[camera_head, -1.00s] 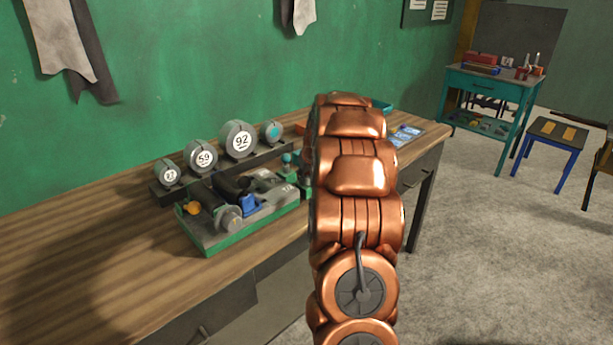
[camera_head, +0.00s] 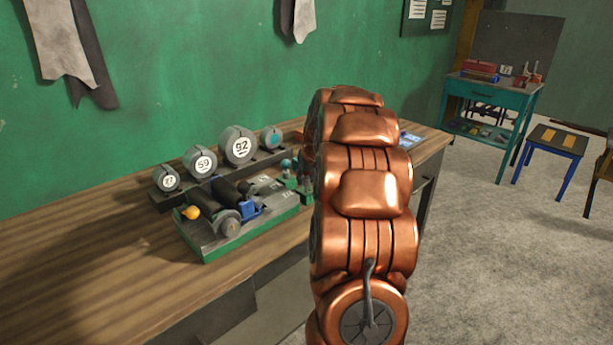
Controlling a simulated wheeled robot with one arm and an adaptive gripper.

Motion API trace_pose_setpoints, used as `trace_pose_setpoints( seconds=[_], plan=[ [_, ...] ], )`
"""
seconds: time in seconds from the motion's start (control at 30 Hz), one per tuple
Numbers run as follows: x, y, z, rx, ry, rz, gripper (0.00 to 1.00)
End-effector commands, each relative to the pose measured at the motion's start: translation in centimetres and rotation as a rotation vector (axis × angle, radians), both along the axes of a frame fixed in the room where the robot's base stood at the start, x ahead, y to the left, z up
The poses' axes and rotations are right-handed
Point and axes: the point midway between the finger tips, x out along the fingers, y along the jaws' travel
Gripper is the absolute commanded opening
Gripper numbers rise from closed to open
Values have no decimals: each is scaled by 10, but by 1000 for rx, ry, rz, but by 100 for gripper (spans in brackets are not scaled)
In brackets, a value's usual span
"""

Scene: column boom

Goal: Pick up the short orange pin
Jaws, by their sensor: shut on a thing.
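No short orange pin can be made out for certain. A small orange-yellow rounded piece (camera_head: 192,213) shows at the left end of the green-edged tray (camera_head: 250,232) on the bench; I cannot tell whether it is a pin. My gripper is not visible. My copper arm rises through the middle of the view and hides whatever is behind it, including part of the bench.
The wooden bench (camera_head: 75,265) runs along the green wall, with clear room at its left. Round numbered weights (camera_head: 238,145) stand on a dark rack behind the tray. A teal table (camera_head: 490,92) and a blue-legged stool (camera_head: 553,140) stand at right.

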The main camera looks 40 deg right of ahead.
Motion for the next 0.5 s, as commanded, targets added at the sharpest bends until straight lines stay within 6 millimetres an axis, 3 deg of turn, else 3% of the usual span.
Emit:
trace_pose_setpoints(
  seconds=[0.5],
  plan=[
    [-53,57,7,-2,-3,1,0]
  ],
)
